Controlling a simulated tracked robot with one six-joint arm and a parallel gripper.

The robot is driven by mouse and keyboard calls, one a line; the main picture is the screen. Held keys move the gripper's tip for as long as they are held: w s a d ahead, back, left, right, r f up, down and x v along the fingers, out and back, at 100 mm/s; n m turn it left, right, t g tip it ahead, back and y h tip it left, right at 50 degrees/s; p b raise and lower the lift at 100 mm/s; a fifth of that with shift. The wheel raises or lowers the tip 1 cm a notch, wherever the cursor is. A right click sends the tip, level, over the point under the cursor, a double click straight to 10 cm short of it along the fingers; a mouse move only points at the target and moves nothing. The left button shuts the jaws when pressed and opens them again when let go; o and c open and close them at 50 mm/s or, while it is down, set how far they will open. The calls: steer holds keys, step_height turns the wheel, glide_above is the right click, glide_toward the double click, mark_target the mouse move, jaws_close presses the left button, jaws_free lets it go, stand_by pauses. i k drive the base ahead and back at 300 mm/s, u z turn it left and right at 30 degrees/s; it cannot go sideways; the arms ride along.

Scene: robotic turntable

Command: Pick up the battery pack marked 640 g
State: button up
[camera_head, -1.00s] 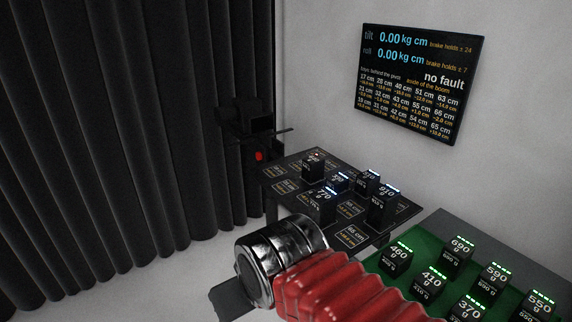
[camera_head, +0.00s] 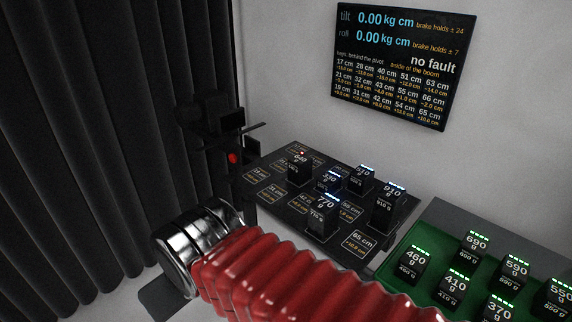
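A dark battery pack (camera_head: 299,172) stands upright at the far left of the black bay board (camera_head: 262,207). Its top label is small and seems to read 640 g, and a red light shows on it. My arm, in a red ribbed sleeve with a metal collar, crosses the front of the view. The collar is in front of and to the left of the board, apart from the pack. My gripper's fingers do not show, so whether they are open or shut is hidden.
Packs marked 330, 770 (camera_head: 322,218) and 910 (camera_head: 388,207), and another, stand close by on the board. A green tray (camera_head: 392,271) at right holds several packs. A wall display (camera_head: 403,65) reads no fault. A dark device with a red button (camera_head: 233,158) stands behind the board's left.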

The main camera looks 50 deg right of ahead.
mark_target(299, 166)
steer(key=z, duration=0.2)
steer(key=i, duration=0.7)
steer(key=z, duration=0.8)
steer(key=i, duration=0.7)
steer(key=z, duration=0.4)
